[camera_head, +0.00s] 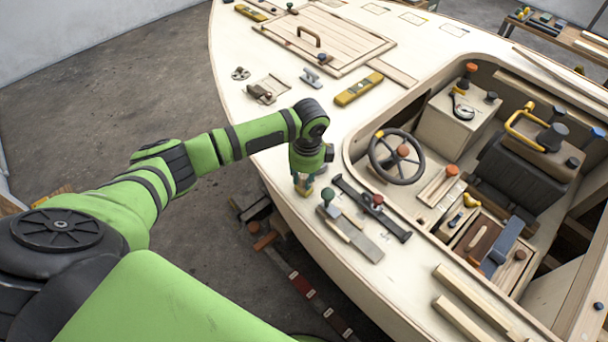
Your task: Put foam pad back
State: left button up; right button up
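My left gripper (304,184) points down over the near left edge of the pale plywood hull (310,225), beside a dark bar clamp. Its fingertips are small and partly covered by the wrist, with a bit of tan and blue showing there. I cannot tell whether it is open or holds anything. No foam pad can be picked out for sure. A dark padded seat (518,168) is in the cockpit. A blue-grey block (502,243) lies tilted across a wooden tray in the cockpit floor. My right gripper is out of view.
A steering wheel (397,156) stands in the cockpit. The bar clamp (372,207) and a flat grey tool (350,235) lie near the gripper. A yellow level (358,89) lies on the deck. Timber strips (470,305) lie at the near side.

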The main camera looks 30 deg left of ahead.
pick_arm(q)
jog(key=shift+o, duration=0.8)
notch_tip(320, 180, up, 12)
jog(key=b, duration=0.1)
jog(key=shift+s+d+r, duration=0.15)
jog(key=shift+d, duration=0.3)
